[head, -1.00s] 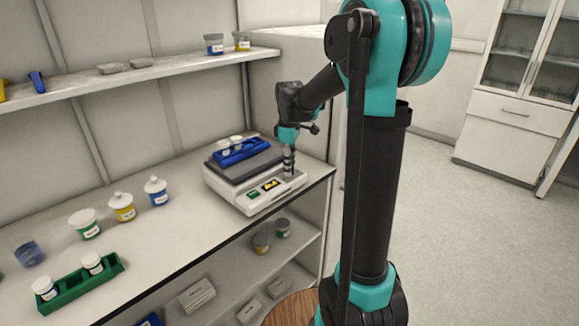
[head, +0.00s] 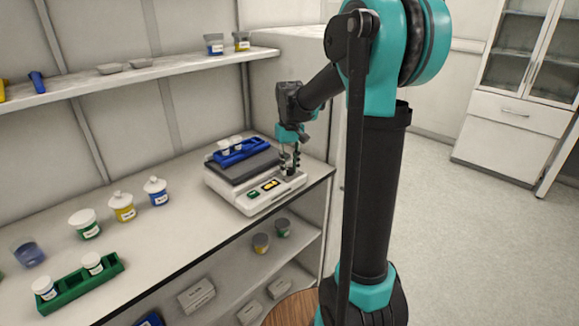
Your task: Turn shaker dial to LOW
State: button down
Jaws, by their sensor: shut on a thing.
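The shaker (head: 262,196) is a white and grey machine at the right end of the bench. Its front panel has a green button (head: 253,194) and a lit orange display (head: 271,184). A blue rack (head: 240,150) with white-capped vials sits on its top plate. My gripper (head: 289,168) points down at the right part of the panel and is shut on the dark dial (head: 289,171). The fingers partly cover the dial, and its marking cannot be read from here.
White-lidded jars (head: 122,207) and a green rack (head: 78,283) with vials stand on the bench left of the shaker. A shelf (head: 150,69) runs along the wall above. Lower shelves hold jars and boxes (head: 197,295). The floor at right is clear.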

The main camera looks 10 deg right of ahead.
jog(key=m, duration=0.4)
jog(key=shift+m, duration=2)
jog(key=c, duration=1.5)
grip_release()
jog(key=shift+c, duration=0.2)
